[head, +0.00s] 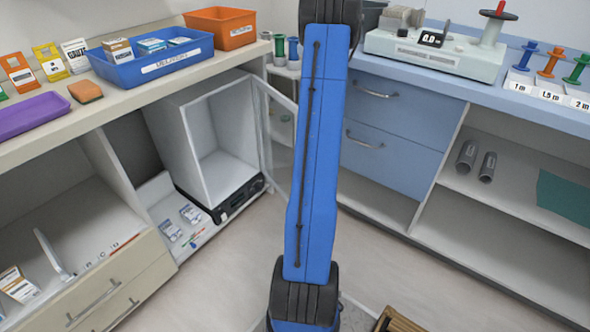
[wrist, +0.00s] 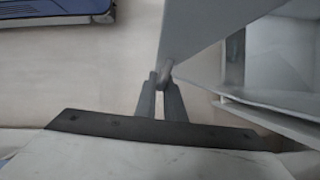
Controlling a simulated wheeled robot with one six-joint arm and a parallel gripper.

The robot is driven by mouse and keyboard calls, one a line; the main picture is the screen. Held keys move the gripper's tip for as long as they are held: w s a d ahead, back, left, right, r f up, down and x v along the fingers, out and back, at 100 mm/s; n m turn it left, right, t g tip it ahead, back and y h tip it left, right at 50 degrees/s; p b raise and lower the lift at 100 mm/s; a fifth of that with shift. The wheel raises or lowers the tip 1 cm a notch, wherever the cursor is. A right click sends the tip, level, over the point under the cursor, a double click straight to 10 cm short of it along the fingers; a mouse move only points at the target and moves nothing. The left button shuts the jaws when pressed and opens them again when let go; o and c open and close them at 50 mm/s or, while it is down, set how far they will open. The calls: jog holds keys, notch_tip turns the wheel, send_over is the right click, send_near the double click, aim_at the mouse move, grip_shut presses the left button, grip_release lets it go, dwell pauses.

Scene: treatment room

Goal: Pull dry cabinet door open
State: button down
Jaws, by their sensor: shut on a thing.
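The dry cabinet (head: 190,125) is a white box with a dark base, in the lower bay at the centre left of the head view. Its glass door (head: 284,135) stands open, swung out to the right, and the empty white inside shows. In the wrist view the door is a grey panel (wrist: 205,28), with the open cabinet (wrist: 285,55) to its right. My gripper (wrist: 160,82) is shut on the small door handle (wrist: 165,69) at the panel's edge. In the head view my blue arm hides the gripper and the handle.
A blue drawer unit (head: 390,135) stands right of my arm, with open shelves (head: 510,210) beside it. The left counter (head: 130,90) holds a blue bin (head: 150,65) and an orange bin (head: 220,28). Light floor (head: 225,255) is clear in front of the cabinet.

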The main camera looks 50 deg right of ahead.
jog(key=shift+s+d+n, duration=0.25)
jog(key=shift+d+n, duration=0.05)
jog(key=shift+d, duration=0.6)
jog(key=c, duration=1.9)
grip_release()
jog(key=shift+o, duration=0.2)
jog(key=shift+d+r, duration=0.1)
jog(key=shift+r, duration=0.05)
jog(key=v, duration=0.7)
